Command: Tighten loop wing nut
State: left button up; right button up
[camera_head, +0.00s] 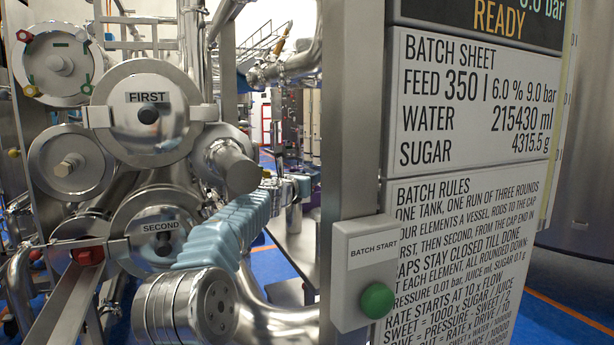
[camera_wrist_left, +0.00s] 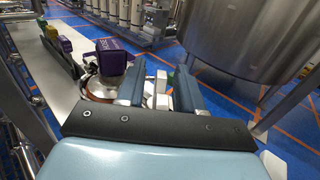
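My left arm, light blue and ribbed, reaches away from me in the head view, with its gripper (camera_head: 296,186) small and far off beyond the metal housings. In the left wrist view this gripper (camera_wrist_left: 160,70) is open, its two blue-grey fingers apart. Small white parts (camera_wrist_left: 161,86) show between and beyond the fingers; I cannot tell if any touches them. A purple box (camera_wrist_left: 113,62) sits on a round metal body just left of the fingers. I cannot make out a loop wing nut for certain in either view. My right gripper is not in view.
Round caps labelled FIRST (camera_head: 148,117) and SECOND (camera_head: 160,240) stand at left. A post and a BATCH START box with a green button (camera_head: 376,300) stand to the right of my arm, beside a batch sheet panel (camera_head: 475,100). A big steel tank (camera_wrist_left: 250,35) stands beyond the gripper.

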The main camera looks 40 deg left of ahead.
pick_arm(q)
grip_shut()
jog(key=shift+f, duration=0.1)
